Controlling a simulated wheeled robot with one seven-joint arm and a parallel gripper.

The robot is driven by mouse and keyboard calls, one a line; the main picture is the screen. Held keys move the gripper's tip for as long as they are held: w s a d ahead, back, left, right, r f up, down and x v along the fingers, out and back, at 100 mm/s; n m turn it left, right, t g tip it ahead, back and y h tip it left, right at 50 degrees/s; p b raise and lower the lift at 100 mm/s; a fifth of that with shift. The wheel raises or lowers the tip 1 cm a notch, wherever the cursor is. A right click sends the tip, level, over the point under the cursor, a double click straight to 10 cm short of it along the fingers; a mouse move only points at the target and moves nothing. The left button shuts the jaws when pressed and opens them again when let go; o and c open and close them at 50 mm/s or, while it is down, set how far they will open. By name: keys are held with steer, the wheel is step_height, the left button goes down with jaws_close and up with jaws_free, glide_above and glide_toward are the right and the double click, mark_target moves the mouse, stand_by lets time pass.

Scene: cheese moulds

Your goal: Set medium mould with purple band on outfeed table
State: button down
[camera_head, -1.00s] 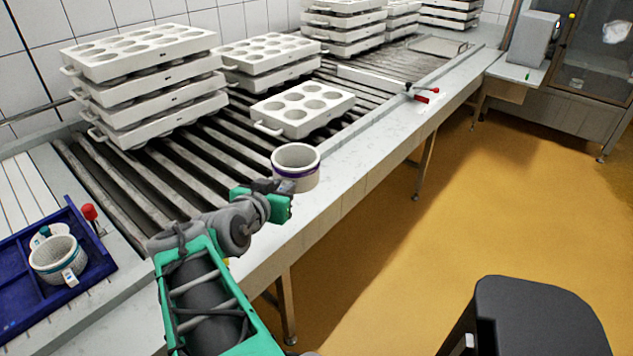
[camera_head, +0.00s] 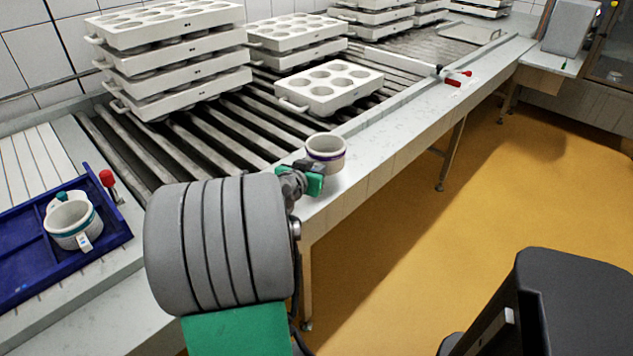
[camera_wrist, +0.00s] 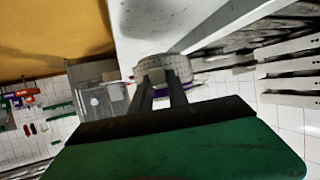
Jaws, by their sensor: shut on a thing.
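A pale round mould with a purple band (camera_head: 325,152) is at the front ledge of the roller conveyor, roughly upright. My gripper (camera_head: 308,177) is shut on its near left side. I cannot tell whether the mould touches the ledge or hangs just above it. In the wrist view the mould (camera_wrist: 163,66) is at my fingertips, with a bit of purple showing beside the fingers. A white-topped table (camera_head: 553,62) carrying a grey machine stands at the far right; I cannot tell whether it is the outfeed table.
A blue tray (camera_head: 24,292) at left holds pale moulds, the front one (camera_head: 72,222) with a teal band. Stacked white mould blocks (camera_head: 180,75) and a single block (camera_head: 330,88) stand on the rollers. A red-handled lever (camera_head: 452,78) is on the ledge.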

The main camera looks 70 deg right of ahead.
steer(key=f, duration=0.2)
steer(key=d+f, duration=0.1)
steer(key=f, duration=0.1)
steer(key=shift+w+d+f+b, duration=0.1)
steer(key=shift+d+f+b, duration=0.1)
steer(key=shift+f+b, duration=0.1)
steer(key=shift+f, duration=0.2)
steer(key=c, duration=1.3)
jaws_free()
